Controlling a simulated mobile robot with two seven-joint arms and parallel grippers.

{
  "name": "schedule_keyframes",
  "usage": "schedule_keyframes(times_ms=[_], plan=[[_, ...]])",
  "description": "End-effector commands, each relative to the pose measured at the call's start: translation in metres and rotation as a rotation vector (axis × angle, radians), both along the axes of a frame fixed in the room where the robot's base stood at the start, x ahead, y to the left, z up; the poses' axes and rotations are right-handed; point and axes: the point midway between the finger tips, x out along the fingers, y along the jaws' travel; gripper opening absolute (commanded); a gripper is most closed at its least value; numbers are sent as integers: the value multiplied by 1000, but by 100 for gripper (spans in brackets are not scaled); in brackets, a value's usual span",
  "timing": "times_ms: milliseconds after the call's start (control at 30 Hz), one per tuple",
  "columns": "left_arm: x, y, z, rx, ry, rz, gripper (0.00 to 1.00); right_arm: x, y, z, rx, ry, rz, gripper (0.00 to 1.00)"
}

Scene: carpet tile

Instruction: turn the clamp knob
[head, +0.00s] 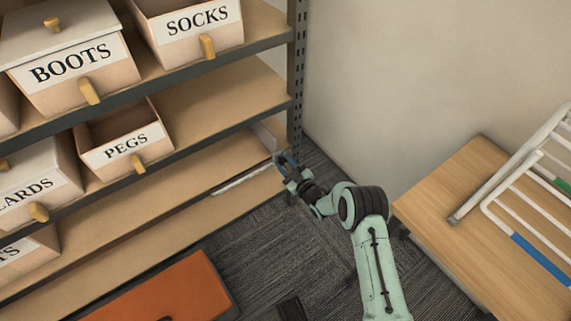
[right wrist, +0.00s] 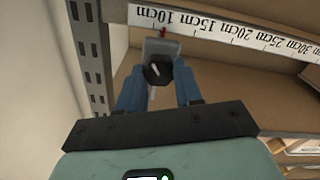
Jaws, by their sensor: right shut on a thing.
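The clamp knob (right wrist: 156,73) is black and round with a white mark line, and sits between the two blue fingers of my right gripper (right wrist: 158,82). The fingers are shut on its sides. Behind it is a grey clamp body (right wrist: 160,47) with a small red pointer (right wrist: 163,32) near the 10cm mark of a white scale strip (right wrist: 215,28) along the shelf edge. In the head view my right gripper (head: 285,164) is at the right end of a low shelf, by the post; the knob is hidden there. My left gripper is not in view.
A slotted metal post (head: 298,70) stands close to the gripper. Shelves hold labelled bins, such as PEGS (head: 128,150) and SOCKS (head: 200,22). A wooden table (head: 440,200) with a white rack (head: 530,200) is at right. An orange flat-topped thing (head: 165,290) lies at lower left.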

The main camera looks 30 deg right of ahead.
Motion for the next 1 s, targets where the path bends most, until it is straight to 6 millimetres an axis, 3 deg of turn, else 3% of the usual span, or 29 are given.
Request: schedule_keyframes(times_ms=[1000], plan=[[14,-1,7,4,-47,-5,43,1,5,-1,-908,-131,3,4]])
